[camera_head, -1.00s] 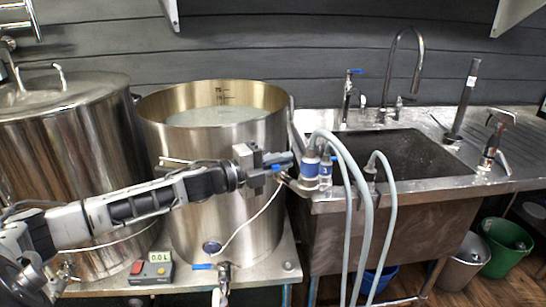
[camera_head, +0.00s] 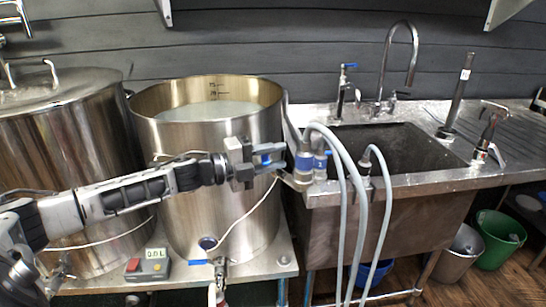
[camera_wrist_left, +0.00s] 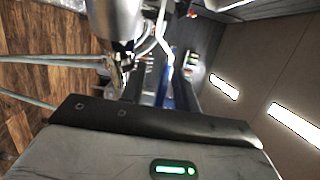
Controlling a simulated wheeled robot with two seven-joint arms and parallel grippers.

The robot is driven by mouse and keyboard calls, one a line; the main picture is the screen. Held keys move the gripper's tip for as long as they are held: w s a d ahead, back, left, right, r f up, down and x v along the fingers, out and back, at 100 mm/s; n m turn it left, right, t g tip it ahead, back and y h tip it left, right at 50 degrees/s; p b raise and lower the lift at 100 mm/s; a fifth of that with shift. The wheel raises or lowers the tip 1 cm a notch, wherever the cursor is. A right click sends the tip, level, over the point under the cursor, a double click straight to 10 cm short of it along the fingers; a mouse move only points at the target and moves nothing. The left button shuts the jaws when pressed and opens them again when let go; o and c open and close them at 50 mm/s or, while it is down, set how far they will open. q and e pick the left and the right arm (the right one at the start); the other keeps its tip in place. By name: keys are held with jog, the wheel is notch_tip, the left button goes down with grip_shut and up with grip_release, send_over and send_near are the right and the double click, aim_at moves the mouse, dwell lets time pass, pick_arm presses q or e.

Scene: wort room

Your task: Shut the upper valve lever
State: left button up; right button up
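The steel kettle (camera_head: 215,160) stands open, with pale liquid inside. My left gripper (camera_head: 268,158) is at the right side of its wall, level with the hose fittings. A blue lever part (camera_head: 265,159) shows between its fingers, partly hidden by them; I take it for the upper valve lever. In the left wrist view the fingers (camera_wrist_left: 164,88) look apart, with blue (camera_wrist_left: 165,82) between them; contact cannot be told. A lower valve with a blue lever (camera_head: 197,262) sits at the kettle's foot. My right gripper is not in view.
Grey hoses (camera_head: 359,200) hang from fittings just right of the gripper, in front of the steel sink (camera_head: 400,185). A lidded steel vessel (camera_head: 60,150) stands left. A control box (camera_head: 154,266) and a thin white cable (camera_head: 245,215) are below my arm.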

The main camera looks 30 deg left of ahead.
pick_arm(q)
jog(key=shift+s, duration=0.1)
